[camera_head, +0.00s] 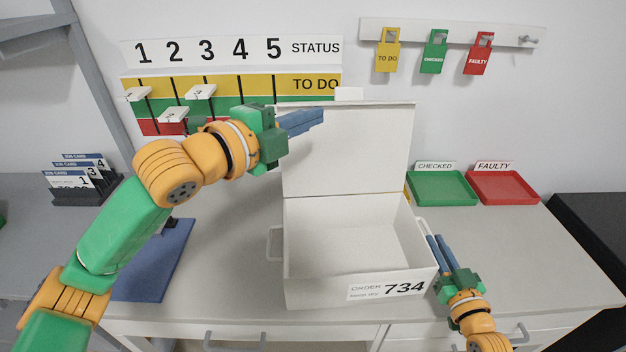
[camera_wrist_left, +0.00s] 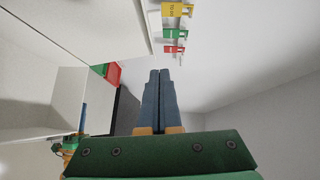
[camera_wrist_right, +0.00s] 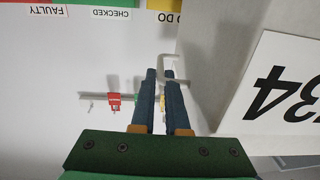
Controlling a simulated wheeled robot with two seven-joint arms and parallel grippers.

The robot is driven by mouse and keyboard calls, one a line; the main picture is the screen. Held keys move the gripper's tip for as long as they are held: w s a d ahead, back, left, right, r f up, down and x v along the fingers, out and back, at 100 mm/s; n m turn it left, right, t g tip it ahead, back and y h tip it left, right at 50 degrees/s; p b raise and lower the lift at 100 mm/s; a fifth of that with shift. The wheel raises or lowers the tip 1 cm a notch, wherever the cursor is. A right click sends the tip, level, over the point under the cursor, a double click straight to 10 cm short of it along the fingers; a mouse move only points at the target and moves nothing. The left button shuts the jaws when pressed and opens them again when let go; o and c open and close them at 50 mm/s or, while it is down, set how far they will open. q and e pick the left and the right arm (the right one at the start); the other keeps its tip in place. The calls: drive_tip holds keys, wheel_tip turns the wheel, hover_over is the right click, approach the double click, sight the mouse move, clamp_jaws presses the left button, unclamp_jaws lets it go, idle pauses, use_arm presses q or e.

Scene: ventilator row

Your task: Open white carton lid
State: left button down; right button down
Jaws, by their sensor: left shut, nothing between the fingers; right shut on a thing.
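The white carton (camera_head: 360,280), labelled ORDER 734, stands on the table with its inside empty. Its lid (camera_head: 350,150) is raised about upright at the back edge. My left gripper (camera_head: 321,115) is shut and empty at the upper left part of the lid; I cannot tell whether it touches it. My right gripper (camera_head: 432,238) is at the carton's right side, shut on the right handle (camera_head: 421,229). In the right wrist view this handle (camera_wrist_right: 177,68) shows at the fingertips. The left handle (camera_head: 272,243) is free.
A green tray (camera_head: 441,203) and a red tray (camera_head: 503,202) lie at the back right. Card holder (camera_head: 88,187) and blue mat (camera_head: 160,265) are at left. The status board (camera_head: 230,85) and a rail of tags (camera_head: 450,33) hang on the wall behind.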

use_arm(q)
drive_tip(key=w+a+x, duration=0.2)
drive_tip(key=x, duration=1.1)
drive_tip(key=s+a, duration=0.3)
drive_tip(key=s, duration=0.4)
drive_tip(key=s+a, duration=0.3)
drive_tip(key=s, duration=0.4)
drive_tip(key=w+a+r+x, duration=0.1)
drive_tip(key=w+a+x, duration=0.1)
drive_tip(key=x, duration=1.1)
use_arm(e)
drive_tip(key=shift+f, duration=0.1)
use_arm(q)
drive_tip(key=s+a+f+m+t+h, duration=0.1)
drive_tip(key=s+a+f, duration=0.1)
drive_tip(key=s, duration=0.7)
drive_tip(key=s+a+f+m+t+h, duration=0.1)
drive_tip(key=s+a+f+m, duration=0.1)
drive_tip(key=s, duration=0.7)
drive_tip(key=shift+s+a, duration=0.25)
drive_tip(key=shift+a, duration=0.4)
